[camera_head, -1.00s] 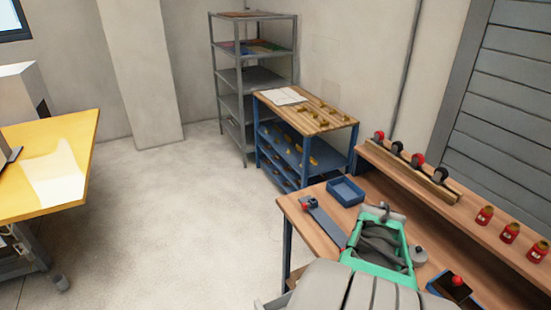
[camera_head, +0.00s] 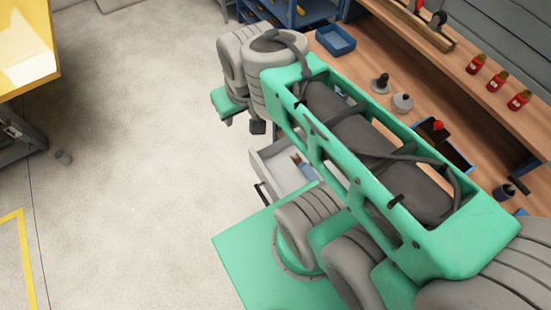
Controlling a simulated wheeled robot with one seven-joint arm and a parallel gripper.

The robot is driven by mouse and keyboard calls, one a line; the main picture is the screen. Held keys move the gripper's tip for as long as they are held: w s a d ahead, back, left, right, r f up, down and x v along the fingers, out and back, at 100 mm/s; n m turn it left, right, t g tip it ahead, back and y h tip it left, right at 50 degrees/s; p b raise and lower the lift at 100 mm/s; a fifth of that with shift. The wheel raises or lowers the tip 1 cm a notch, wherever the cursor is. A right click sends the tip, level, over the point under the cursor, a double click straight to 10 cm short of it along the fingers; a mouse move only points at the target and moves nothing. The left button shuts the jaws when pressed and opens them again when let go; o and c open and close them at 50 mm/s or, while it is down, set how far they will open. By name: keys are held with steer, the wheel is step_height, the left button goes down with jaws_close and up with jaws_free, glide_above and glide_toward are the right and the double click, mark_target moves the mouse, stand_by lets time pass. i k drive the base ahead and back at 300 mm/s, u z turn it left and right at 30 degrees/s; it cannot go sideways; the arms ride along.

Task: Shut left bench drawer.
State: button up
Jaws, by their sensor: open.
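The left bench drawer (camera_head: 270,160) stands pulled out from under the wooden workbench, below my arm. Its light grey front wall and dark bar handle (camera_head: 262,195) face left, toward the open floor. Some small brown and blue contents show inside it. My green and grey arm crosses over the bench and hides much of the drawer's right side and the bench edge. My gripper (camera_head: 243,124) is at the arm's far end, above and beyond the drawer, apart from the handle as far as I can see. It is open, and nothing shows in it.
On the workbench (camera_head: 366,68) are a blue tray (camera_head: 335,40), several small tools and a dark tray with a red knob (camera_head: 438,126). Red bottles (camera_head: 497,79) stand on the raised shelf. A yellow-topped table (camera_head: 25,45) is at left.

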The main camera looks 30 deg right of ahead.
mark_target(280, 176)
steer(key=z, duration=0.7)
steer(key=k, duration=0.95)
steer(key=u, duration=0.75)
steer(key=i, duration=0.5)
steer(key=u, duration=1.45)
